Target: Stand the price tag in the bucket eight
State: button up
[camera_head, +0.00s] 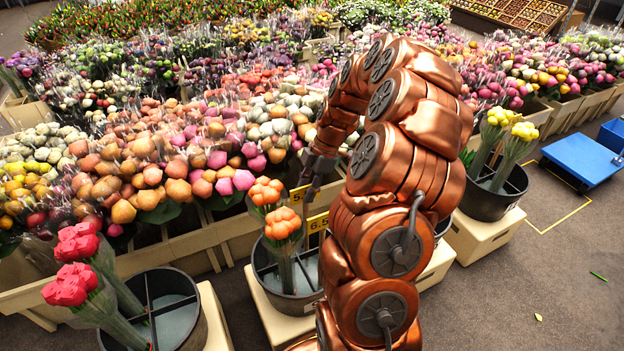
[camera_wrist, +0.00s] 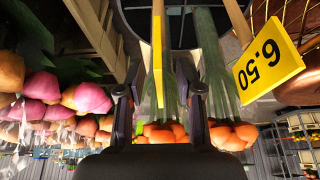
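A yellow price tag (camera_wrist: 157,60) shows nearly edge-on between the fingers of my gripper (camera_wrist: 159,80) in the wrist view. The fingers look open, with a gap beside the tag. In the head view my gripper (camera_head: 310,180) is next to a yellow tag starting with 5 (camera_head: 298,194), above the middle black bucket (camera_head: 262,275), which holds orange tulips (camera_head: 283,224). A second tag reading 6.50 (camera_wrist: 268,62) stands on a stick to the right in the wrist view; it also shows in the head view (camera_head: 317,222). No bucket number is readable.
A divided black bucket (camera_head: 190,325) with pink-red tulips (camera_head: 75,285) stands at lower left. Another black bucket (camera_head: 500,200) with yellow tulips stands right of my arm. Crates of flowers fill the back.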

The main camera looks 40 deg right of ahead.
jog(key=shift+w+a+f, duration=0.1)
jog(key=shift+a+f, duration=0.1)
jog(key=shift+f, duration=0.4)
grip_shut()
